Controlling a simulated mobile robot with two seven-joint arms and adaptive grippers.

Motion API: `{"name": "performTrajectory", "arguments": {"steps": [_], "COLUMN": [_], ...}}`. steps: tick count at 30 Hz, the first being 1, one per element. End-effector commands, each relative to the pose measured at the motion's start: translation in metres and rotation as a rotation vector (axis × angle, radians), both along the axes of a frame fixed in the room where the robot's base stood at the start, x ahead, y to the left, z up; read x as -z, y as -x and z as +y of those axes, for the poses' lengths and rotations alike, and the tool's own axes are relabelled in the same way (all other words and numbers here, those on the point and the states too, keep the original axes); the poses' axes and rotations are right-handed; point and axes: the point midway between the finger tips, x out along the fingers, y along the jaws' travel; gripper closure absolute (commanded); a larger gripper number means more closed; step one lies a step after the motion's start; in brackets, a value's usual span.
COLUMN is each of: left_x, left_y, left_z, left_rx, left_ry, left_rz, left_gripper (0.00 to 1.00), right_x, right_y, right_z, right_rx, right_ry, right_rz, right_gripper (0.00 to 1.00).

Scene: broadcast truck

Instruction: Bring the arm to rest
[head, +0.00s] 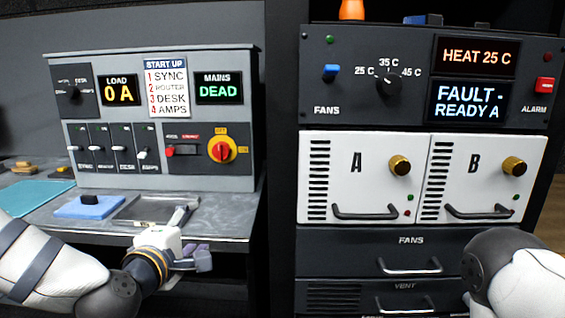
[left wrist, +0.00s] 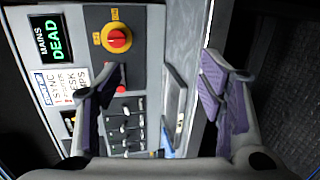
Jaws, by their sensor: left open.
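My left arm comes in from the lower left in the head view. Its gripper (head: 197,232) is open and empty, in front of the desk edge below the grey control panel (head: 205,180). In the left wrist view the two purple-padded fingers (left wrist: 162,82) stand wide apart, with the panel and the desk edge beyond them. Nothing is between the pads. Part of my right arm shows at the lower right of the head view, in front of the rack; its gripper is out of view.
The panel has a red rotary switch (head: 221,150), several toggle switches and a MAINS display (head: 219,88) reading DEAD. A blue pad (head: 90,208) and a recessed tray (head: 128,214) are on the desk. The rack at right has handled modules A (head: 357,180) and B (head: 474,180).

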Motion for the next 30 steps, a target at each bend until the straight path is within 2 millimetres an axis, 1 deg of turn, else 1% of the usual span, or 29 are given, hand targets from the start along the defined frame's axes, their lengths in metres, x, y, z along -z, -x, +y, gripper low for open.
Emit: {"name": "performTrajectory", "arguments": {"steps": [1,2,3,5,6,8,9,11,12,14,15,18,21,24,26,30], "left_x": [0.03,0.048,0.073,0.112,0.139,0.18,0.207,0.244,0.266,0.291,0.303,0.319,0.322,0.321,0.321,0.321], "left_y": [0.011,0.019,0.032,0.056,0.076,0.111,0.139,0.186,0.22,0.271,0.303,0.372,0.416,0.435,0.437,0.437], "left_z": [-0.008,-0.012,-0.017,-0.023,-0.026,-0.028,-0.028,-0.024,-0.019,-0.008,0.0,0.022,0.04,0.048,0.049,0.049], "left_rx": [0.041,0.071,0.114,0.186,0.244,0.342,0.418,0.544,0.636,0.781,0.876,1.091,1.242,1.311,1.323,1.32], "left_ry": [-0.066,-0.109,-0.168,-0.263,-0.33,-0.435,-0.509,-0.618,-0.687,-0.783,-0.839,-0.944,-1.002,-1.025,-1.029,-1.029], "left_rz": [0.062,0.102,0.157,0.246,0.311,0.412,0.484,0.593,0.666,0.769,0.831,0.956,1.031,1.063,1.067,1.067], "left_gripper": [0.37,0.37,0.37,0.37,0.37,0.37,0.37,0.37,0.37,0.37,0.37,0.37,0.37,0.37,0.37,0.37], "right_x": [0.0,0.001,0.001,0.001,0.001,0.001,0.001,0.0,0.0,0.0,0.0,0.001,0.0,0.0,0.0,0.0], "right_y": [-0.001,-0.002,-0.002,-0.002,-0.002,-0.002,-0.002,-0.001,-0.001,-0.001,-0.001,-0.002,-0.002,-0.002,-0.002,-0.002], "right_z": [0.0,0.0,0.0,0.0,0.0,0.0,0.0,0.0,0.0,0.0,0.0,0.0,0.0,0.0,0.0,0.0], "right_rx": [0.0,0.0,0.0,0.0,0.0,0.0,0.0,0.0,0.0,0.0,0.0,0.0,0.0,0.0,0.0,0.0], "right_ry": [0.0,0.0,0.0,0.0,0.0,0.0,0.0,0.0,0.0,0.0,0.0,0.0,0.0,0.0,0.0,0.0], "right_rz": [-0.003,-0.003,-0.005,-0.006,-0.005,-0.005,-0.004,-0.003,-0.003,-0.003,-0.003,-0.004,-0.004,-0.004,-0.004,-0.004], "right_gripper": [0.6,0.6,0.6,0.6,0.6,0.6,0.6,0.6,0.6,0.6,0.6,0.6,0.6,0.6,0.6,0.6]}}
